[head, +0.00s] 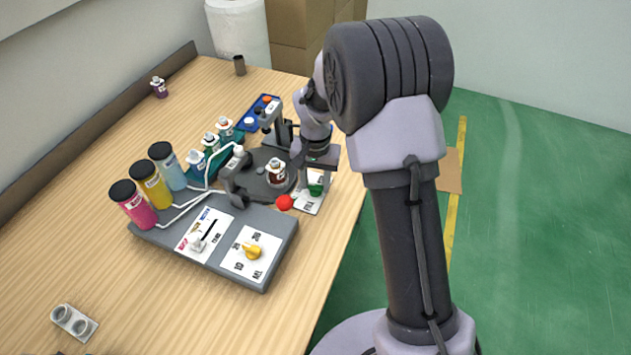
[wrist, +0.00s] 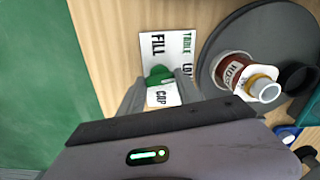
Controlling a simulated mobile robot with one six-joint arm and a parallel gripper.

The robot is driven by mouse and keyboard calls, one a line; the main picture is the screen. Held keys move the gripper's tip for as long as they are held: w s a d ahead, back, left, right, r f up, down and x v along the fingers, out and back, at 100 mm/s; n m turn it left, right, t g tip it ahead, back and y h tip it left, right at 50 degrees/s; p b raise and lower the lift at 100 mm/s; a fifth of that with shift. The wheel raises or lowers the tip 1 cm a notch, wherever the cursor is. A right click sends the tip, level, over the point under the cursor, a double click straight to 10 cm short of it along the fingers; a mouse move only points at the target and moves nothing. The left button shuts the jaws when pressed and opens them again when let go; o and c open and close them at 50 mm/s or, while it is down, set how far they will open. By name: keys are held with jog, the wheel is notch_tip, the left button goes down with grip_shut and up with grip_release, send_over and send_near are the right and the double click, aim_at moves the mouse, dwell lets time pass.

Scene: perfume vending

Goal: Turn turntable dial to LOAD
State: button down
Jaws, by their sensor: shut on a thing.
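The green turntable dial (wrist: 158,76) sits on a white label plate (wrist: 152,45) with the words FILL, CAP and a partly hidden word starting "LO". My gripper (wrist: 160,88) is shut on the dial, with a finger on either side of it. In the head view the dial (head: 316,187) shows green below my gripper (head: 318,172). The dial's exact pointing is hard to tell. The dark round turntable (head: 262,172) is beside the plate, and a brown bottle (head: 277,172) with a white label stands on it. The bottle also shows in the wrist view (wrist: 238,72).
A grey dispenser base (head: 225,240) with a yellow dial (head: 252,251) and a red ball knob (head: 284,202) is close by. Pink, yellow and blue cylinders (head: 150,183) stand behind it. A blue tray (head: 260,113) is at the back. The table's front left is mostly clear.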

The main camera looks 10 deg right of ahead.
aim_at(315, 185)
jog(key=shift+m, duration=0.8)
jog(key=c, duration=0.8)
grip_release()
jog(key=shift+c, duration=0.2)
notch_tip(315, 185, up, 18)
jog(key=p, duration=0.6)
jog(key=shift+f, duration=0.25)
